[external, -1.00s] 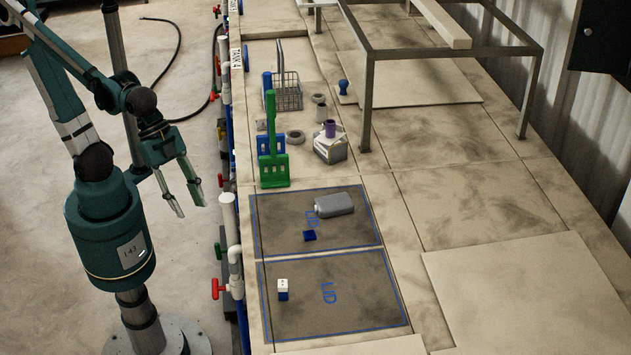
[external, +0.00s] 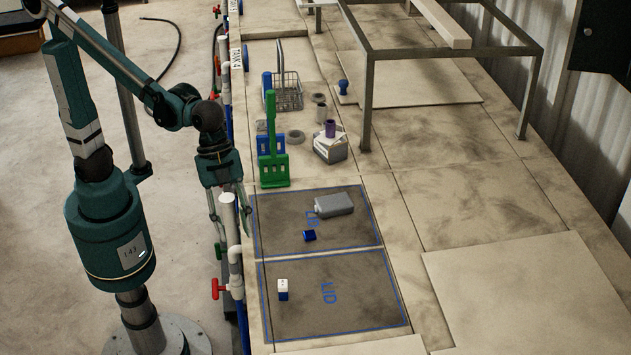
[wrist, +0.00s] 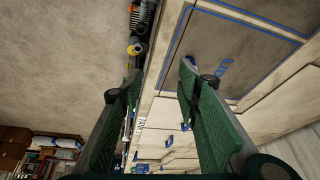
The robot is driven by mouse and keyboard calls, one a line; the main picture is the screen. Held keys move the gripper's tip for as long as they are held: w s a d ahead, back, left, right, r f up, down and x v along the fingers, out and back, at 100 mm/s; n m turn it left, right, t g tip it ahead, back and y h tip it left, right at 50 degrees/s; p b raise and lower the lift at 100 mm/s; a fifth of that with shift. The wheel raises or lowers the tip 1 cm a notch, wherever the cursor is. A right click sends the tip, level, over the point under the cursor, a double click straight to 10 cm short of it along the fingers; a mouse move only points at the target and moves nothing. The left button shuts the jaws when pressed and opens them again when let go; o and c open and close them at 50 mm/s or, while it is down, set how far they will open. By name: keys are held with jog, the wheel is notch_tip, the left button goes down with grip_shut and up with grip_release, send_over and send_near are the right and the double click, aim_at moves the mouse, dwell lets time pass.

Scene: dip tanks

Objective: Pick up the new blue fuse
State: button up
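A small dark blue block (external: 309,236) lies on the farther lid panel (external: 275,235), just in front of a grey bottle. A second small piece, white on top and blue below (external: 283,289), stands on the nearer lid panel (external: 355,325). I cannot tell which of the two is the new blue fuse. My gripper (external: 231,214) is open and empty, pointing down above the bench's left edge, left of both pieces. In the wrist view its two fingers (wrist: 158,92) are spread wide with nothing between them.
The grey bottle (external: 335,205) lies on the farther lid. A green upright holder (external: 272,170) stands just behind that lid, with a wire basket (external: 287,93) and a purple-topped container (external: 330,144) beyond. Pipes with a red valve (external: 218,287) line the bench's left edge.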

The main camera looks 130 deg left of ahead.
aim_at(283, 281)
jog(key=w+a+f+m, duration=0.2)
jog(key=w+f, duration=0.2)
jog(key=w, duration=0.2)
jog(key=w+a+f+m+g+h, duration=0.1)
jog(key=w+a+f, duration=0.1)
jog(key=w+f, duration=0.2)
jog(key=shift+w+m+h, duration=0.3)
jog(key=shift+w+m, duration=0.1)
jog(key=shift+w, duration=0.85)
jog(key=shift+f, duration=0.1)
jog(key=shift+x, duration=1.3)
jog(key=shift+x, duration=2.6)
jog(key=shift+s, duration=0.15)
jog(key=c, duration=1)
